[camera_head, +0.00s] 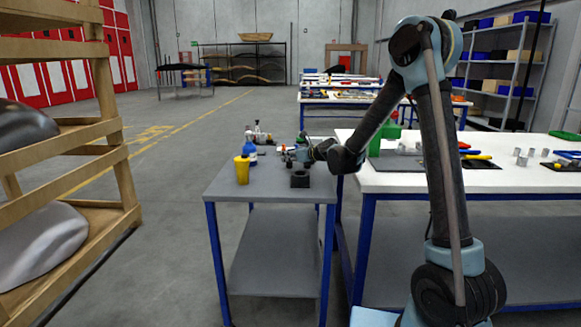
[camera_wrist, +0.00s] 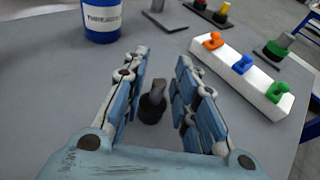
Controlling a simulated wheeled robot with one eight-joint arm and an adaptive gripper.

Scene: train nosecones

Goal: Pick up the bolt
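In the wrist view, what looks like the bolt (camera_wrist: 153,103) stands on the grey table (camera_wrist: 60,85), with a dark round lower part and a grey upper part tilted slightly. My gripper (camera_wrist: 163,75) is open, one blue-padded finger on each side of the bolt, with a gap visible on both sides. Whether the fingertips are level with the bolt cannot be told. In the head view, my gripper (camera_head: 298,156) is low over the far right part of the small grey table (camera_head: 225,188); the bolt cannot be made out there.
A blue container (camera_wrist: 102,22) is ahead left. A white block (camera_wrist: 236,78) with orange, blue and green pieces is to the right. A flat dark piece (camera_wrist: 165,20) lies ahead. In the head view, a yellow cup (camera_head: 242,170) and black block (camera_head: 300,179) stand nearby.

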